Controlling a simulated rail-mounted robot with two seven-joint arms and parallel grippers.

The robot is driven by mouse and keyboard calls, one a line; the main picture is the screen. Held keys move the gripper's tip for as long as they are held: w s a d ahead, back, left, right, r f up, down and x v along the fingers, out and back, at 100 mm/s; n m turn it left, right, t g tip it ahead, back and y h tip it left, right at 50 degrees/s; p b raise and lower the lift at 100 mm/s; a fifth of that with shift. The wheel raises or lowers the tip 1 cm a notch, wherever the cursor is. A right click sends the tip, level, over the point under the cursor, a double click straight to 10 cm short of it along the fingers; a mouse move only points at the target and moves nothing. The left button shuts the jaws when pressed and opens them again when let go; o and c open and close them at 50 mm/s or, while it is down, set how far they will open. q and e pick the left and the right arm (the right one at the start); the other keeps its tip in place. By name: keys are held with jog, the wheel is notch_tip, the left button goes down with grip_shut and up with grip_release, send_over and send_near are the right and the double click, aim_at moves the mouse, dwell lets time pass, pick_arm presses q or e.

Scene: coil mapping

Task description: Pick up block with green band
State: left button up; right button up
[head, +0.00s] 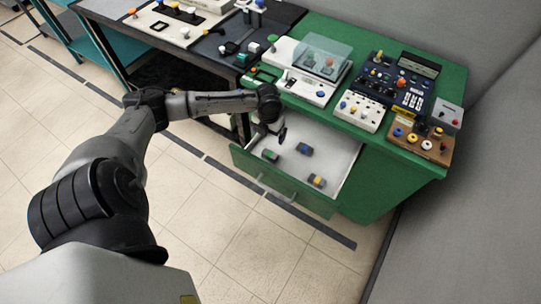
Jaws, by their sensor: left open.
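The block with the green band (270,156) lies in the open drawer, near its left side. A block with a blue band (305,149) lies to its right, toward the back. A block with a yellow band (316,181) lies near the drawer's front. My left gripper (279,137) is open and points down over the left part of the drawer, just above the green-banded block in the picture. It seems empty and apart from the block, though its exact height is hard to tell. My right gripper is out of view.
The white-lined drawer (334,170) is pulled out of a green cabinet (392,181). Several control panels, a clear cover (324,60) and a small grey box (447,115) stand on the cabinet top. A dark bench (129,27) adjoins at left. The tiled floor in front is clear.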

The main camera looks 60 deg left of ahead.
pick_arm(q)
jog(key=b, duration=0.2)
send_over(269, 155)
jog(key=shift+m, duration=0.4)
jog(key=f, duration=0.8)
jog(key=shift+w+a+f, duration=0.1)
jog(key=shift+a+f, duration=0.25)
jog(key=shift+d+f+b, duration=0.2)
jog(key=shift+f+b, duration=0.4)
jog(key=shift+f, duration=0.7)
jog(key=shift+d+f+b, duration=0.15)
jog(key=shift+f+b, duration=0.45)
jog(key=shift+f, duration=0.7)
jog(key=shift+a, duration=0.1)
jog(key=shift+c, duration=0.6)
jog(key=c, duration=0.9)
jog(key=shift+r, duration=0.1)
jog(key=shift+c, duration=0.2)
